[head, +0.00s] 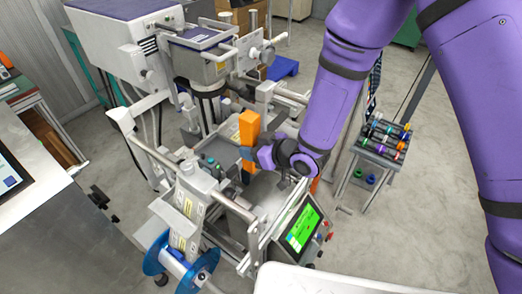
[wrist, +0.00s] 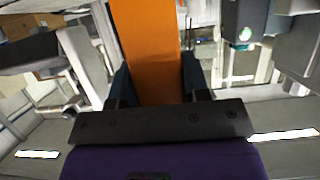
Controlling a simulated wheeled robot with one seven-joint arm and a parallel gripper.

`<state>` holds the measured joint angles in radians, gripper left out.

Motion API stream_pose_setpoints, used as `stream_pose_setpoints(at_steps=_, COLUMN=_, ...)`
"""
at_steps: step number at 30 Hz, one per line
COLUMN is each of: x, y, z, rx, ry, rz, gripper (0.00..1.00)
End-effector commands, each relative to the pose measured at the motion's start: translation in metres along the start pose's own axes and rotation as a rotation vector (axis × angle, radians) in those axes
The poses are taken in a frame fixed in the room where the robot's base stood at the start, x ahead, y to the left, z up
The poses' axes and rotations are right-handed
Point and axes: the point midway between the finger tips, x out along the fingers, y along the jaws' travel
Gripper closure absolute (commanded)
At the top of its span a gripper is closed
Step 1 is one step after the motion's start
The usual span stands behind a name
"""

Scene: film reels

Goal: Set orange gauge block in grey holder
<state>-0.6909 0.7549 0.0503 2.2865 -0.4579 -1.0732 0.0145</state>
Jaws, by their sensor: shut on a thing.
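The orange gauge block (head: 249,127) is a long bar held upright above the machine's deck in the head view. My gripper (head: 247,154) is shut on it around its lower middle. In the wrist view the block (wrist: 148,45) fills the space between the two dark fingers of my gripper (wrist: 155,80). A short orange end of the block shows below the fingers in the head view. I cannot tell the grey holder apart from the machine's many grey parts.
A film machine with grey rollers and arms surrounds the gripper. A green-lit screen (head: 300,229) and a blue reel (head: 172,262) are at its front. A small rack (head: 380,143) of coloured spools stands right. Open floor (head: 440,130) lies beyond.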

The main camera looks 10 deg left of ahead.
Motion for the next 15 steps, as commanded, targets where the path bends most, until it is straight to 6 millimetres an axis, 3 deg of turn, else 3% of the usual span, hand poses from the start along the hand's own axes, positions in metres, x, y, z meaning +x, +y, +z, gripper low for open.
stream_pose_setpoints(at_steps=15, x=0.049, y=0.001, z=-0.019, rx=-0.001, ry=0.002, rz=-0.001, gripper=0.86)
